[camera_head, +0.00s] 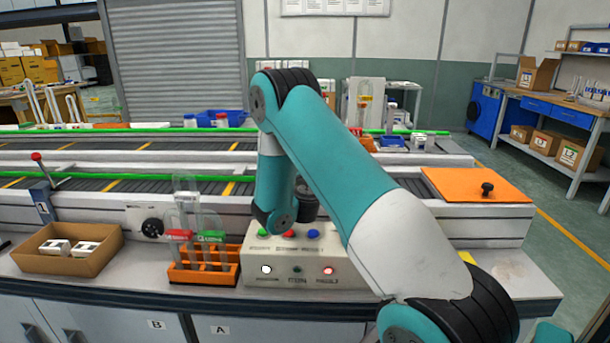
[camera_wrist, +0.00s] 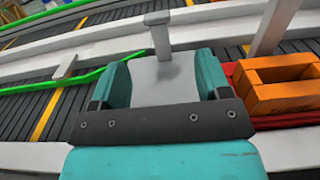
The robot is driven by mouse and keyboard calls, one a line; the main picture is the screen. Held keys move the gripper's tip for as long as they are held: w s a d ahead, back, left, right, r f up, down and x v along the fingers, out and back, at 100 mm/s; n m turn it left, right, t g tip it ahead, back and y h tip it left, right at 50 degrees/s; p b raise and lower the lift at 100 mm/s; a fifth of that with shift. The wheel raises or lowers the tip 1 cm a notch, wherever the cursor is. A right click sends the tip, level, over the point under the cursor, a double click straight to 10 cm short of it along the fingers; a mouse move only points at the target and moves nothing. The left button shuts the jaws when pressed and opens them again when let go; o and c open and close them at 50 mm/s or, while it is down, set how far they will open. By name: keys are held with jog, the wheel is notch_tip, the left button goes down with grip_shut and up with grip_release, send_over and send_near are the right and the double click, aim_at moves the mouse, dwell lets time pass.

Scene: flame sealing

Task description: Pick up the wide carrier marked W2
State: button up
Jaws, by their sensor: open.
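No W2 mark is legible in either view, so I cannot tell which thing is the wide carrier. In the wrist view my gripper (camera_wrist: 163,62) is open, with a teal finger on each side. A plain grey plate with an upright post (camera_wrist: 160,42) shows between the fingers; I cannot tell whether it is a carrier or whether the fingers touch it. In the head view, red (camera_head: 180,235) and green (camera_head: 211,237) holders with clear tubes stand in an orange rack (camera_head: 202,275). My arm hides the gripper there.
A cardboard box (camera_head: 66,266) holding white pieces stands at the left. A control box (camera_head: 330,270) with buttons sits beside the rack. Conveyor lanes with green rails (camera_head: 130,178) run behind. An orange panel (camera_head: 475,185) is at the right. An orange block (camera_wrist: 275,100) is right of my gripper.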

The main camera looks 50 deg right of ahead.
jog(key=w+d+p, duration=0.1)
jog(key=p, duration=0.1)
jog(key=shift+r+p, duration=0.3)
jog(key=shift+r, duration=0.1)
jog(key=p+x, duration=0.2)
jog(key=x, duration=0.1)
jog(key=p+x, duration=0.1)
jog(key=x, duration=0.1)
jog(key=shift+f, duration=0.35)
jog(key=p+x, duration=0.1)
jog(key=x, duration=0.1)
jog(key=p+x, duration=0.1)
jog(key=x, duration=0.2)
jog(key=shift+a+r, duration=0.1)
jog(key=shift+r, duration=0.15)
jog(key=shift+w+f, duration=0.1)
jog(key=shift+w, duration=0.1)
grip_shut()
